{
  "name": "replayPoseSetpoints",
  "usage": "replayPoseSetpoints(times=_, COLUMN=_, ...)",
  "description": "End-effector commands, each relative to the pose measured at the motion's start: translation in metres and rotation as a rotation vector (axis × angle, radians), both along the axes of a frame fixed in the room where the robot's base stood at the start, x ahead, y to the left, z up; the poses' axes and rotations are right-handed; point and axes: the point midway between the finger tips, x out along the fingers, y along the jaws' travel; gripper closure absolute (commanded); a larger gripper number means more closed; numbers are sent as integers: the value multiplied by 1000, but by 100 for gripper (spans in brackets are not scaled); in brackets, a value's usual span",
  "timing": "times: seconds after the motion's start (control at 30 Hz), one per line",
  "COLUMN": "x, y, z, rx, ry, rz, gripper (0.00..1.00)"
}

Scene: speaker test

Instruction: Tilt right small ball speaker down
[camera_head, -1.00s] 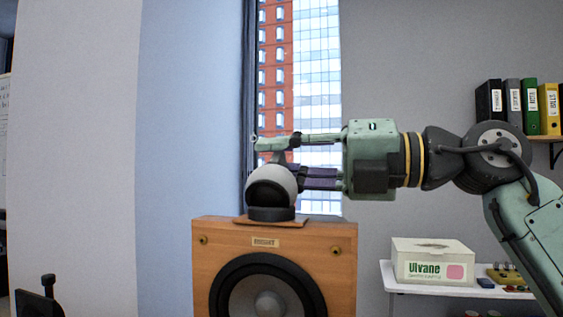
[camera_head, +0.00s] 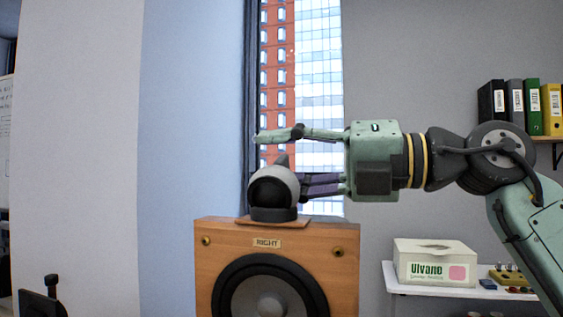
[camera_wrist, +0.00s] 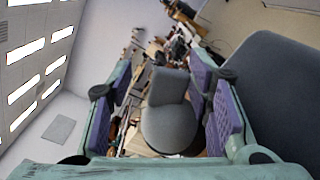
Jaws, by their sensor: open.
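The small ball speaker (camera_head: 289,178) is a pale ball with a dark round front and a dark fin on top. It sits in a black ring base on the wooden speaker box labelled RIGHT (camera_head: 225,233). My gripper (camera_head: 282,161) reaches in from the right, open. Its upper finger passes above the ball and fin with a visible gap. Its lower finger is at the ball's right side, its tip hidden by the ball; contact is unclear. In the wrist view the grey ball (camera_wrist: 168,127) and fin stand between the two spread fingers (camera_wrist: 163,75).
A white shelf with a box marked Ulvane (camera_head: 434,262) is at the lower right. Binders (camera_head: 520,107) stand on a wall shelf at the far right. A tall window (camera_head: 318,80) is behind the gripper. Open space lies left of the speaker box.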

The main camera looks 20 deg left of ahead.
Motion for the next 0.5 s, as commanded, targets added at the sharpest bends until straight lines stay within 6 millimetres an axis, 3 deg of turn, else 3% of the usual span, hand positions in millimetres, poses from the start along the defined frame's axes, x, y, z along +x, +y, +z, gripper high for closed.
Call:
replayPoseSetpoints(times=0.17, x=1, y=-23, z=1, rx=3, ry=3, rz=-4, gripper=54)
replayPoseSetpoints(times=0.5, x=1, y=-93, z=0, rx=3, ry=1, rz=-2, gripper=54)
